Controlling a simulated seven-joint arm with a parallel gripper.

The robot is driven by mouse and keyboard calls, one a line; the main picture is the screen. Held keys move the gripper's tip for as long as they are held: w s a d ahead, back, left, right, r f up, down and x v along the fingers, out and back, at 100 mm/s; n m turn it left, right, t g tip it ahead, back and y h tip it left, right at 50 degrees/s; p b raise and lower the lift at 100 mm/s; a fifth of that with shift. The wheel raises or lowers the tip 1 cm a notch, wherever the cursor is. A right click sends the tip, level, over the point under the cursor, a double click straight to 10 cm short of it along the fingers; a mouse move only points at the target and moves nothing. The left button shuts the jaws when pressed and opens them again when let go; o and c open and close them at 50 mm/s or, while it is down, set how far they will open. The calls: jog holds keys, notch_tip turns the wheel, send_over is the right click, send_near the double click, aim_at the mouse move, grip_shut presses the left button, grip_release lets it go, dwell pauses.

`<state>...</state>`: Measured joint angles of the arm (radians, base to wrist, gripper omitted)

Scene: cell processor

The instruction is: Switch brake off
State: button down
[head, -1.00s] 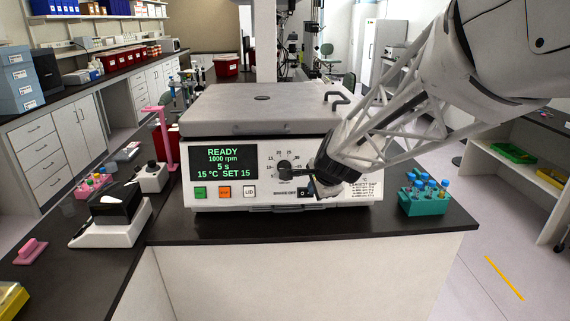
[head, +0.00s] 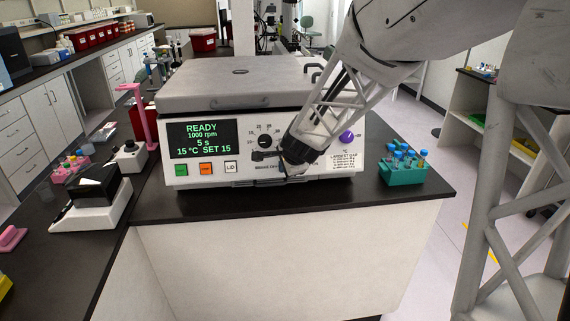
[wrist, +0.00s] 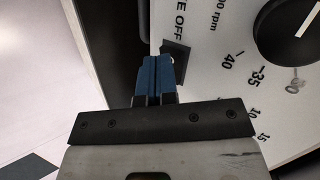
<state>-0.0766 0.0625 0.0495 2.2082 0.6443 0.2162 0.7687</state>
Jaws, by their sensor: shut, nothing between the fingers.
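The centrifuge (head: 245,85) stands on the black bench with its lid down. Its display (head: 199,138) reads READY, 1000 rpm, 5 s, 15 °C SET 15. In the wrist view, a small dark brake switch (wrist: 180,55) sits on the white panel beside lettering ending in "OFF". My gripper (wrist: 158,62) has its blue fingers together and empty, close beside the switch; I cannot tell whether they touch it. In the head view my gripper (head: 290,170) is low at the panel front and largely hides the switch. The switch's position is unclear.
A black dial (head: 265,141) and a purple knob (head: 347,137) are on the panel near my gripper. Green, orange and LID buttons (head: 231,167) sit to the left. A teal tube rack (head: 404,174) stands to the right, and a pink stand (head: 143,118) to the left.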

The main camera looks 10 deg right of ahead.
jog(key=shift+w+a+f, duration=0.1)
jog(key=shift+w, duration=0.25)
dwell(0.3)
jog(key=shift+w+f, duration=0.1)
dwell(0.4)
jog(key=shift+s+d, duration=0.2)
jog(key=shift+d, duration=0.5)
jog(key=shift+s, duration=0.15)
jog(key=s+f+v, duration=0.1)
jog(key=v, duration=1.2)
jog(key=shift+s+d, duration=0.25)
jog(key=shift+s, duration=0.05)
